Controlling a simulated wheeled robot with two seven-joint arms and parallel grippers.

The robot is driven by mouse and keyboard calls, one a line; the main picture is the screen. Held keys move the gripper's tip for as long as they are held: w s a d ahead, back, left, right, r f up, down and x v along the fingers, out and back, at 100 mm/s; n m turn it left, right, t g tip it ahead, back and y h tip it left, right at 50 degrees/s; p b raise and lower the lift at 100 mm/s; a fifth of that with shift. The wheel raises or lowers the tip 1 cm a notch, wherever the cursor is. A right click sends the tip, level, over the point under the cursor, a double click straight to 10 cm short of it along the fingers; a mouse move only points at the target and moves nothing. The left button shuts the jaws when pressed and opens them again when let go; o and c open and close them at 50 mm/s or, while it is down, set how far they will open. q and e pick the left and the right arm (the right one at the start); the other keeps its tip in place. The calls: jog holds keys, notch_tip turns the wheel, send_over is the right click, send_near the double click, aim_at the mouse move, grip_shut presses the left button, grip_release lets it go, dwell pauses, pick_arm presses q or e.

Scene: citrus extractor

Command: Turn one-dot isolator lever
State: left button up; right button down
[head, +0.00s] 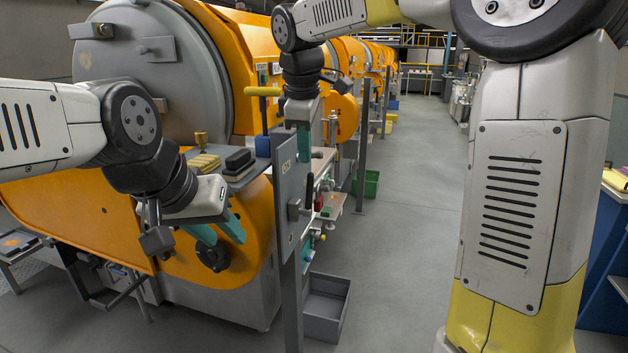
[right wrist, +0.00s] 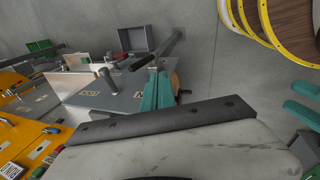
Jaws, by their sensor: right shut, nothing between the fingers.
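The grey isolator panel (head: 290,230) stands on a post in the middle of the head view. Two levers stick out of it in the right wrist view: one with a black grip (right wrist: 143,62), and a shorter grey one (right wrist: 107,78). Small pale labels sit on the panel, but their dots are too small to read. My right gripper (right wrist: 155,92) is shut and empty, its teal fingers beside the black-grip lever; I cannot tell whether they touch. It also shows above the panel in the head view (head: 303,145). My left gripper (head: 216,232) is open and empty, left of the panel.
The orange extractor (head: 225,285) fills the left, with brushes (head: 238,160) on a shelf near my left gripper. A grey bin (head: 326,305) stands on the floor behind the panel. A green crate (head: 368,184) stands farther back. The aisle (head: 415,180) is clear.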

aim_at(310, 185)
jog(key=w+x, duration=0.1)
jog(key=x, duration=0.6)
jog(key=w+x, duration=0.1)
jog(key=x, duration=0.3)
jog(key=shift+w+d+r, duration=0.2)
jog(key=shift+w, duration=0.6)
jog(key=shift+w+d+g+y, duration=0.3)
jog(key=shift+w+g, duration=0.4)
jog(key=shift+w, duration=0.2)
jog(key=shift+w+d+f, duration=0.15)
jog(key=shift+w, duration=0.35)
jog(key=shift+w+d+f, duration=0.15)
jog(key=shift+w+d, duration=0.05)
jog(key=shift+w, duration=0.3)
jog(key=shift+w+d+f, duration=0.15)
jog(key=shift+w, duration=0.4)
